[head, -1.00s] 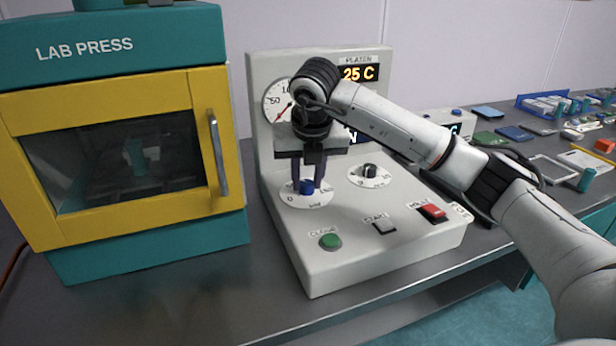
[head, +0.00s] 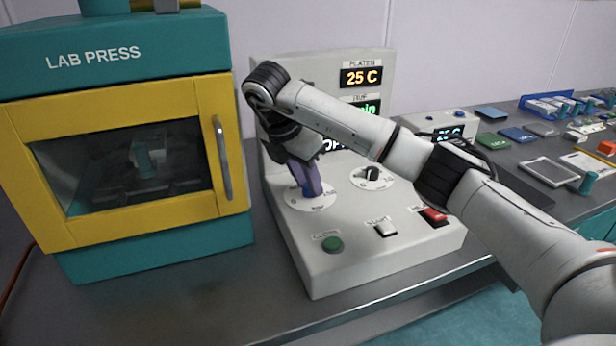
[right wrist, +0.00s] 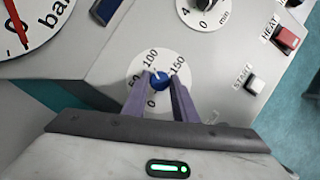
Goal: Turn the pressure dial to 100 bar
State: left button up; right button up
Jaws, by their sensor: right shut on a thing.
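The pressure dial is a blue knob (right wrist: 160,82) on a round white scale (head: 298,200) marked 0, 50, 100 and 150. In the right wrist view, a small pale mark on the knob points roughly toward the 100; the exact reading is too small to tell. My right gripper (right wrist: 161,87) is shut on the knob, with one purple finger on each side. In the head view my right gripper (head: 309,190) comes down on the dial, tilted, and its fingers hide the knob. My left gripper is not in view.
The control panel (head: 340,265) has a second black dial (head: 372,175), a green button (head: 333,244), a START switch (head: 386,230) and a red HEAT switch (head: 435,215). A gauge with a red needle (right wrist: 18,25) is partly visible. The lab press (head: 130,230) stands left.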

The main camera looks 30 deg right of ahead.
aim_at(307, 187)
jog(key=shift+r+m+g, duration=0.1)
jog(key=shift+m+g, duration=0.2)
jog(key=shift+m, duration=0.3)
jog(key=shift+p, duration=0.35)
jog(key=o, duration=1)
jog(key=shift+o, duration=0.2)
notch_tip(307, 187, up, 10)
jog(key=p, duration=0.2)
